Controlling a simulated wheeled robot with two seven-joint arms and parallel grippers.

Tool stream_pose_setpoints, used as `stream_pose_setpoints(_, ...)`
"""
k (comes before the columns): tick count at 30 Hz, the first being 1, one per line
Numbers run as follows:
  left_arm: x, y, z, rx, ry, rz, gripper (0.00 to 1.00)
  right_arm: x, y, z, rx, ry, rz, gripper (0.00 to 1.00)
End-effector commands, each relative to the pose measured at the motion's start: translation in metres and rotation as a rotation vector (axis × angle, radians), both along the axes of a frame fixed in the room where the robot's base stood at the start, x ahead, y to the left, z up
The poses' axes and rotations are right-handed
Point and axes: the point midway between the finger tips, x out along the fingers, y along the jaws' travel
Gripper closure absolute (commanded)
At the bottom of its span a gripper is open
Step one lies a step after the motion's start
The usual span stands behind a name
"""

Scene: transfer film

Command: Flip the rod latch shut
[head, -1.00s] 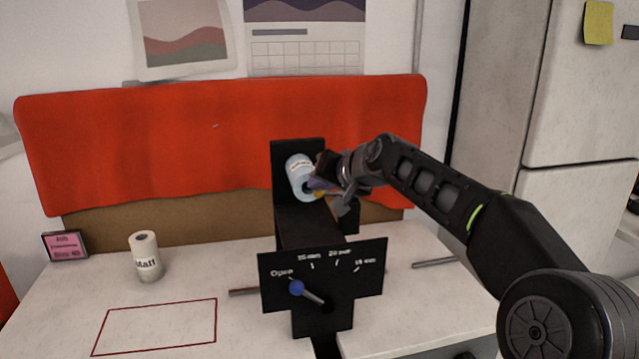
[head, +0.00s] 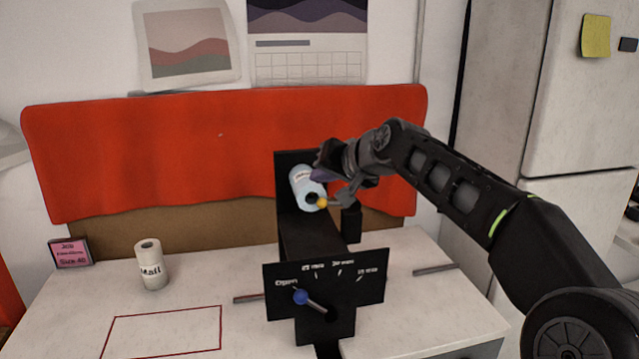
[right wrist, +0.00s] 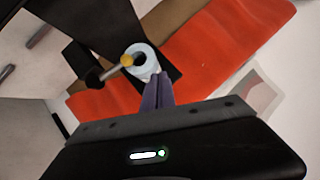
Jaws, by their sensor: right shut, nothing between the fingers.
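The rod latch is a short grey rod with a yellow tip (head: 322,203), mounted on a black post (head: 351,222) beside the roll holder. The rod points left, and its tip overlaps the face of the pale blue roll (head: 303,188). In the right wrist view the yellow tip (right wrist: 127,60) appears before the roll's (right wrist: 148,64) open end. My right gripper (head: 321,174), with purple fingers, is shut and empty, just above the tip. In the right wrist view its fingers (right wrist: 158,90) are close to the roll's rim; contact cannot be told. My left gripper is not in view.
The black stand's front dial plate (head: 325,285) has a blue-knobbed lever near "Open". A white labelled roll (head: 151,265) and a pink card (head: 71,253) stand at the left. A red outline (head: 165,333) marks bare table. A red panel (head: 150,150) stands behind.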

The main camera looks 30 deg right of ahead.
Motion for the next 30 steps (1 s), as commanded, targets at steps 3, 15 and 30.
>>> stream_pose_setpoints(3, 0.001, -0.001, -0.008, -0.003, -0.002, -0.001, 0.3, -0.02, 0.008, 0.012, -0.001, -0.003, 0.0, 1.0)
stream_pose_setpoints(15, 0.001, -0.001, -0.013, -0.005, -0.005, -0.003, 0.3, -0.051, 0.023, 0.037, -0.001, 0.001, 0.0, 1.0)
stream_pose_setpoints(30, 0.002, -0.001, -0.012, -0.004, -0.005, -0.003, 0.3, -0.051, 0.022, 0.037, 0.0, 0.001, 0.0, 1.0)
